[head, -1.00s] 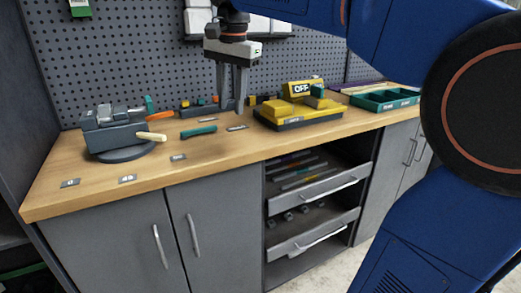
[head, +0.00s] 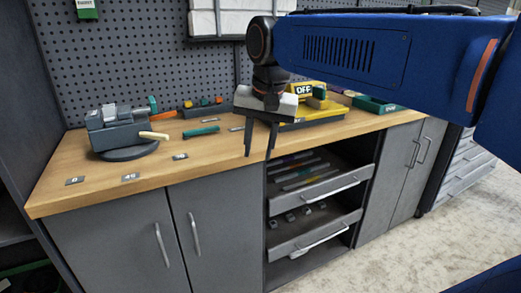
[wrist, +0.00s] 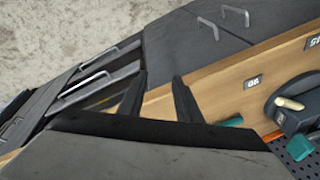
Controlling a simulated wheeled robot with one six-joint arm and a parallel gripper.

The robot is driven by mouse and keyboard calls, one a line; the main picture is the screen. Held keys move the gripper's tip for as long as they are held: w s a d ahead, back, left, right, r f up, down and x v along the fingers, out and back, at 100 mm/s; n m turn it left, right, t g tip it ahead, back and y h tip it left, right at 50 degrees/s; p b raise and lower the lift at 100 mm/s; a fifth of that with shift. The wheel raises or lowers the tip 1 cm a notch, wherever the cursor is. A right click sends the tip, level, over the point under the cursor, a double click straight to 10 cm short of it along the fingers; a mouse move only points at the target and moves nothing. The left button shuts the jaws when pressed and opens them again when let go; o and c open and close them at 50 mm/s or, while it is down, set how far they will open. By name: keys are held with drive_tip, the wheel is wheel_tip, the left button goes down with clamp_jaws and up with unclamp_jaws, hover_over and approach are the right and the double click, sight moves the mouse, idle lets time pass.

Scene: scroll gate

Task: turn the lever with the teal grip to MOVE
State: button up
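A loose-looking teal grip (head: 201,131) lies on the bench between the vise and the yellow machine; whether it belongs to a lever is too small to tell. It also shows at the lower edge of the wrist view (wrist: 231,122). The yellow machine (head: 325,113) carries a sign reading OFF, with a small greenish block (head: 319,91) beside it. No MOVE marking is readable. My gripper (head: 260,152) is open and empty, pointing down in front of the bench's front edge. It hides the machine's left part. Its two fingers are apart in the wrist view (wrist: 158,90).
A grey vise (head: 117,128) with a cream handle (head: 154,135) stands at the bench's left, near number plates. A green tray (head: 375,104) lies at the right. Two open drawers (head: 315,187) stick out below the bench. The floor in front is clear.

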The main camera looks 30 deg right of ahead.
drive_tip(key=shift+s+f, duration=0.2)
idle(0.5)
